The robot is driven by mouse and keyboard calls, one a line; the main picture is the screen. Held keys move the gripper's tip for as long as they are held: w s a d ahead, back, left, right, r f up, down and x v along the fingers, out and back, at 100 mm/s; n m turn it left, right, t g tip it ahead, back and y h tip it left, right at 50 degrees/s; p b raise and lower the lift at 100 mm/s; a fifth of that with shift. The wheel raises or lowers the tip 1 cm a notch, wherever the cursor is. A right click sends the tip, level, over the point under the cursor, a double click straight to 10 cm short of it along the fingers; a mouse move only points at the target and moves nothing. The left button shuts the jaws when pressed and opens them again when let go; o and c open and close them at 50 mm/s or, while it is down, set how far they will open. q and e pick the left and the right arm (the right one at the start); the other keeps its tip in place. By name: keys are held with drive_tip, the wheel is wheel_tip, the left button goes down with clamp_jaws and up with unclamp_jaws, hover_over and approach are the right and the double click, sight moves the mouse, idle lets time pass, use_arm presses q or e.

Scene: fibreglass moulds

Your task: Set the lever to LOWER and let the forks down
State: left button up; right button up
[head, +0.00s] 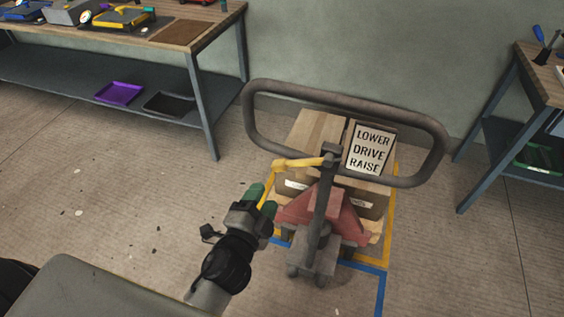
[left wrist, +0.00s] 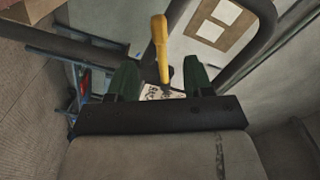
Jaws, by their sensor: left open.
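The yellow lever (head: 300,162) sticks out to the left from the top of the pallet truck's dark upright, inside the grey loop handle (head: 256,130). A sign (head: 369,150) beside it reads LOWER, DRIVE, RAISE from top to bottom. The red truck body (head: 335,205) stands against a wooden load; the forks are hidden. My left gripper (head: 262,198), with green fingers, is below and left of the lever. In the left wrist view the open gripper (left wrist: 160,80) has the lever (left wrist: 160,45) showing between its fingers; contact cannot be told. My right gripper is not seen.
A workbench (head: 215,28) with a lower shelf stands at the back left. Another bench (head: 538,75) stands at the right. Yellow and blue floor tape (head: 381,290) marks the area around the truck. The floor to the left is mostly clear, with small scraps.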

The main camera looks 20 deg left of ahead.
sight(278, 170)
use_arm(q)
drive_tip(key=w, duration=0.3)
drive_tip(key=w+p, duration=0.1)
drive_tip(key=w, duration=0.4)
drive_tip(key=shift+w+d+p, duration=0.3)
drive_tip(key=shift+w+p, duration=0.1)
drive_tip(key=shift+w, duration=0.55)
drive_tip(key=shift+f, duration=0.1)
clamp_jaws()
